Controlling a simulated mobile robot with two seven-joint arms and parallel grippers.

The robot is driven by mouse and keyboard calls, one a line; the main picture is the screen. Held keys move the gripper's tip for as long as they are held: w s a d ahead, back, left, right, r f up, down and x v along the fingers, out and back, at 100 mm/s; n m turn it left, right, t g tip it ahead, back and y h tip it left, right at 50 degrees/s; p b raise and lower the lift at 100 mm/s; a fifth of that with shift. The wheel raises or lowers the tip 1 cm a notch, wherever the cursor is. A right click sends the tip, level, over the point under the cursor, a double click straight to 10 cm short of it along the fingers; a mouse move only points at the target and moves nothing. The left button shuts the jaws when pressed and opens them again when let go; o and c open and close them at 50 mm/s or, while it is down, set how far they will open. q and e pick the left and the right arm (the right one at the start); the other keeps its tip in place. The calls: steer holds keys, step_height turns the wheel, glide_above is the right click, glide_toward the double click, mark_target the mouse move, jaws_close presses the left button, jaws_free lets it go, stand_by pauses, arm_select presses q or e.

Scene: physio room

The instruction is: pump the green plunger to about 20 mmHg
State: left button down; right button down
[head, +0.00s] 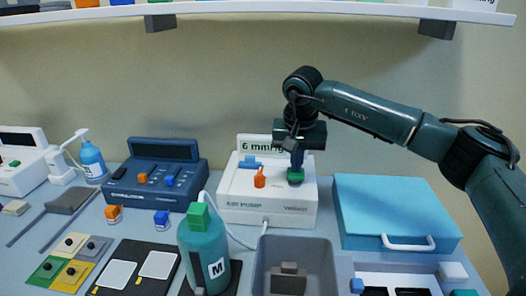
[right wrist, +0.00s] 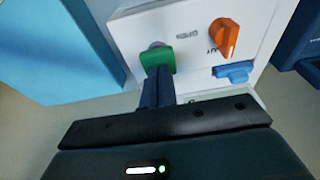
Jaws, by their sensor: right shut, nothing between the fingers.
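The white air pump (head: 268,205) stands on the table at the middle. Its display (head: 258,145) reads 6 mmHg, with the end of the text partly covered by my arm. The green plunger (head: 295,178) is on the pump's top at the right; it also shows in the right wrist view (right wrist: 156,56). My right gripper (head: 297,168) points down with its shut fingers at the plunger's top, appearing to touch it, with nothing between them; the fingers show in the right wrist view (right wrist: 158,80). An orange knob (head: 260,178) and a blue part (head: 250,162) sit left of the plunger. My left gripper is not in view.
A light-blue case (head: 385,208) lies right of the pump and a dark-blue device (head: 158,188) left of it. A teal bottle (head: 203,250) marked M and a grey bin (head: 315,250) stand in front. A shelf (head: 300,10) runs above.

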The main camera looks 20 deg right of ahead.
steer(key=shift+b+x, duration=0.3)
steer(key=shift+x, duration=0.5)
steer(key=shift+w+d+p+v, duration=0.1)
steer(key=shift+w+p+v, duration=0.05)
steer(key=shift+p+v, duration=0.95)
steer(key=shift+w+d+p+v, duration=0.15)
steer(key=shift+p+v, duration=0.65)
steer(key=shift+v, duration=0.45)
steer(key=shift+a, duration=0.1)
steer(key=shift+s+b+x, duration=0.2)
steer(key=shift+b+x, duration=0.4)
steer(key=shift+x, duration=0.45)
steer(key=shift+s+b+x, duration=0.2)
steer(key=shift+b+x, duration=0.4)
steer(key=shift+x, duration=0.45)
steer(key=shift+w+p+v, duration=0.2)
steer(key=shift+p+v, duration=0.65)
steer(key=shift+v, duration=0.2)
steer(key=shift+w+p+v, duration=0.2)
steer(key=shift+p+v, duration=0.6)
steer(key=shift+v, duration=0.25)
steer(key=shift+r, duration=0.15)
steer(key=p+v, duration=0.2)
steer(key=v, duration=0.1)
steer(key=w+p+v, duration=0.1)
steer(key=shift+s+r+p, duration=0.1)
steer(key=shift+r+p, duration=0.3)
steer(key=shift+r, duration=0.1)
